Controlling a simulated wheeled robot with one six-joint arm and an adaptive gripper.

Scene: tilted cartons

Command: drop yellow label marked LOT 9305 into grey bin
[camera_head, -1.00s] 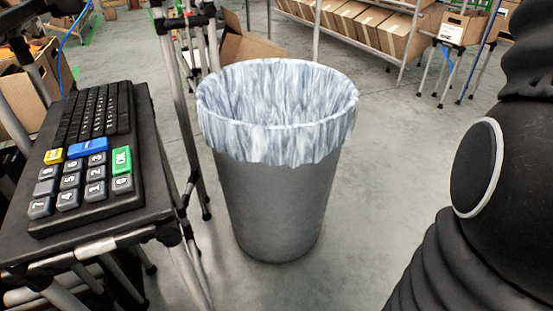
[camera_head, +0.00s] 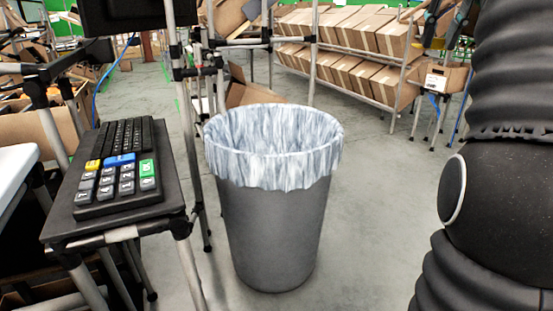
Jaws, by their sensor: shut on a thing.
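The grey bin (camera_head: 268,235) stands upright on the floor near the middle of the head view. A crumpled white and pale blue liner (camera_head: 262,170) is folded over its rim. I see into the upper part of the liner, but the bin's bottom is hidden. The yellow label marked LOT 9305 is not in sight. Part of my black arm fills the right edge, right of the bin. I cannot make out my gripper in this view.
A black stand with a keypad (camera_head: 120,175) is close on the bin's left, with metal poles between. An open carton (camera_head: 250,90) is behind the bin. A rack of cartons (camera_head: 350,60) stands at the back. The floor (camera_head: 385,190) right of the bin is clear.

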